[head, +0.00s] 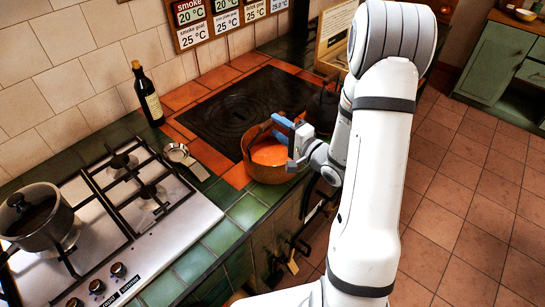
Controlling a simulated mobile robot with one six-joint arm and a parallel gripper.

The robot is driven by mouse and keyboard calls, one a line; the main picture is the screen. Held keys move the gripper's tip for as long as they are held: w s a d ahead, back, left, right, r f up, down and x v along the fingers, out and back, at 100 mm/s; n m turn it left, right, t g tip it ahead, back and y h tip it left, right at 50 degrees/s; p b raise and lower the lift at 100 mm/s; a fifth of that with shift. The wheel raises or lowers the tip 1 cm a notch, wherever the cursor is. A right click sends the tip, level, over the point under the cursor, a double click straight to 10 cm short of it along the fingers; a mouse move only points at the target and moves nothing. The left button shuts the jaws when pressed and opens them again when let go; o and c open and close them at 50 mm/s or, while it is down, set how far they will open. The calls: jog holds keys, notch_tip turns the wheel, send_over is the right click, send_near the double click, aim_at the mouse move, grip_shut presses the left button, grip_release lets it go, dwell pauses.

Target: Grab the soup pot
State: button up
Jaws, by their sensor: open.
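An orange-brown pot (262,172) with orange soup in it stands at the front edge of the counter, beside the dark cooktop. My gripper (281,128), with blue fingers, is at the pot's upper right rim. The fingers reach over the rim from the right and are open. I cannot tell whether they touch the pot. My gripper hides part of the rim on that side.
A dark hot plate (232,113) lies behind the pot. A gas hob (150,228) with a lidded grey saucepan (38,217) is at left. A dark bottle (148,97) stands near the wall. The tiled floor (470,200) at right is clear.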

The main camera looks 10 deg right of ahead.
jog(key=p+x, duration=0.1)
jog(key=x, duration=0.4)
jog(key=shift+w+d+p, duration=0.15)
jog(key=shift+w+p, duration=0.05)
jog(key=shift+p, duration=0.15)
jog(key=shift+c, duration=0.2)
grip_shut()
dwell(0.7)
jog(key=shift+r, duration=0.1)
